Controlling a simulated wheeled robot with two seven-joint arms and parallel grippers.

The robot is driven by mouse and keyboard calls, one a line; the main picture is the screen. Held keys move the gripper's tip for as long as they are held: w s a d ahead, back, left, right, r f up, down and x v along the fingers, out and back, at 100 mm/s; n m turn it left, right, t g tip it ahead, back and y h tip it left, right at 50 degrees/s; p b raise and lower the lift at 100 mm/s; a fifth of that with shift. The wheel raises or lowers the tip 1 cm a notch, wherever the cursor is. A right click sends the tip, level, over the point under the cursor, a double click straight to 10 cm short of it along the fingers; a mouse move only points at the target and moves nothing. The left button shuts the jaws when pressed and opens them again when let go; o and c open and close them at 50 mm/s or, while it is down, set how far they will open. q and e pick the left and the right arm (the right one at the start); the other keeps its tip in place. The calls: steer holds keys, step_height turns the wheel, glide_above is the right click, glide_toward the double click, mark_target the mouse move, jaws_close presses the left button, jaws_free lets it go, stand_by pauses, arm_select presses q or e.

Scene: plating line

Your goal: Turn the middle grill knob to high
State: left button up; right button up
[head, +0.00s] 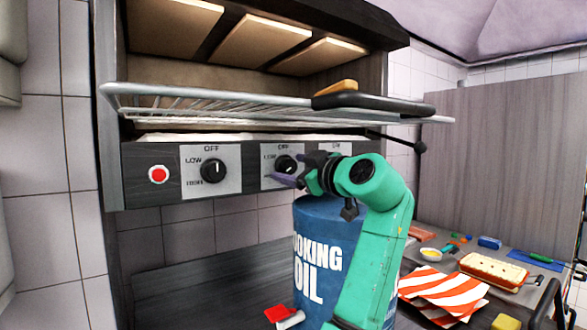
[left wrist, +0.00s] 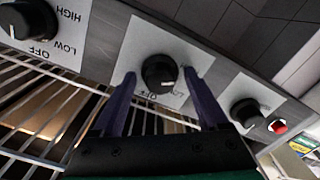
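The middle grill knob (head: 287,164) is black, on a white plate on the dark control panel, partly covered by my left gripper. In the left wrist view the middle knob (left wrist: 159,73) shows between the fingertips, upside down, with its white mark toward the OFF/LOW side; its exact setting is hard to read. My left gripper (left wrist: 161,78) is open, its two purple fingers on either side of the knob; contact cannot be told. In the head view the left gripper (head: 290,181) is at the panel. My right gripper is not in view.
The left knob (head: 213,171) points up at OFF, beside a red button (head: 158,174). A wire rack (head: 220,105) juts out above the panel. A blue cooking oil drum (head: 315,255) stands below my left gripper. A counter with food and a striped cloth (head: 445,290) is at right.

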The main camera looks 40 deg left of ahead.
arm_select(q)
steer(key=b+v, duration=0.4)
steer(key=v, duration=1)
steer(key=shift+d, duration=0.25)
